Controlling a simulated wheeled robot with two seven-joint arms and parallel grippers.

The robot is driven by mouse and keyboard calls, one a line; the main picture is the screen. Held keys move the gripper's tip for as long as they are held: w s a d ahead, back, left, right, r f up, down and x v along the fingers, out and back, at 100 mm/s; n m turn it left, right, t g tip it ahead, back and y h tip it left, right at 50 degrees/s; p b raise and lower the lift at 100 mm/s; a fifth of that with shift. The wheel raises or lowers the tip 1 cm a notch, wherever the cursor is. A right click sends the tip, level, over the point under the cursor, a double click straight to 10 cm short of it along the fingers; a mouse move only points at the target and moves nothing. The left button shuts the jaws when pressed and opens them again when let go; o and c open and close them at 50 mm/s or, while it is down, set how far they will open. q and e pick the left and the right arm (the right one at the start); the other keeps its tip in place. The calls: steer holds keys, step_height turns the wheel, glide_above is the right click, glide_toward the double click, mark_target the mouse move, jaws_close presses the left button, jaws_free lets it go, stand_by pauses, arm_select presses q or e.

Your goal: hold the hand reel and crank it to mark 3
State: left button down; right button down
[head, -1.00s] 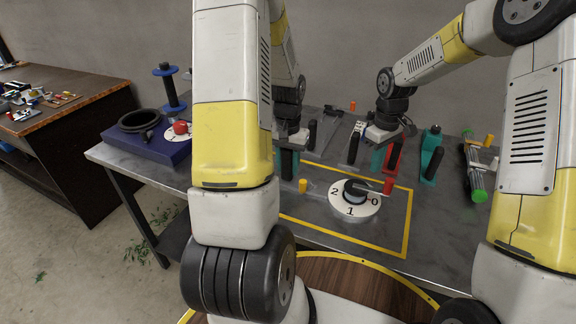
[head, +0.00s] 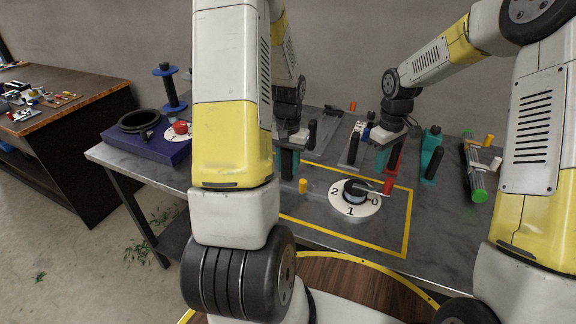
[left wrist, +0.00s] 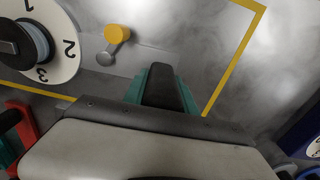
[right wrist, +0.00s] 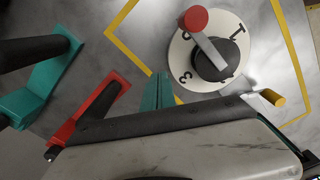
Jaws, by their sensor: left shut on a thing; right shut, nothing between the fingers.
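The hand reel has a white numbered dial (head: 353,207) with a dark spool in the middle. Its grey crank arm ends in a red knob (head: 389,186), at the "0" side in the head view; the crank also shows in the right wrist view (right wrist: 208,50). A black upright handle (left wrist: 162,85) stands left of the dial in the head view. My left gripper (left wrist: 160,90) is shut on this handle, teal fingers around it. My right gripper (right wrist: 163,92) is shut and empty, above the table beside the dial, apart from the knob.
A red-based tool with a black grip (right wrist: 92,110) and a teal one (right wrist: 50,78) stand near my right gripper. A yellow peg (left wrist: 117,33) sits between the handle and dial. A blue box (head: 160,150) is at left. The table front is clear.

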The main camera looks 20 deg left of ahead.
steer(key=shift+a, duration=0.1)
steer(key=shift+a, duration=0.5)
step_height(320, 180, up, 8)
stand_by(0.5)
steer(key=a, duration=0.8)
steer(key=shift+s+a+f, duration=0.1)
steer(key=shift+f, duration=1.95)
steer(key=shift+a+f, duration=0.1)
steer(key=shift+f, duration=1.9)
steer(key=shift+d, duration=0.45)
steer(key=shift+d, duration=0.2)
